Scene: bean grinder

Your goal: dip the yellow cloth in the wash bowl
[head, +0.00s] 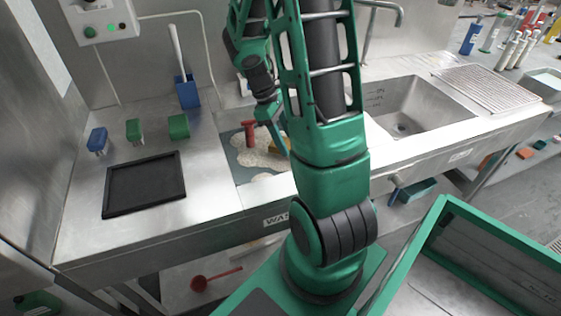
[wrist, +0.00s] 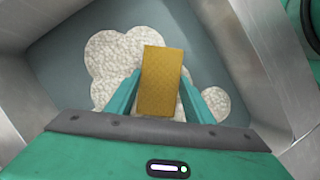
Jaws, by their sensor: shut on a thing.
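The yellow cloth (wrist: 162,80) is a flat, upright-looking block between my gripper's two teal fingers (wrist: 160,92) in the wrist view. The gripper is shut on it. My arm hides the basin's right part.
An empty second sink (head: 405,110) and a ribbed drainboard (head: 487,86) lie to the right.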

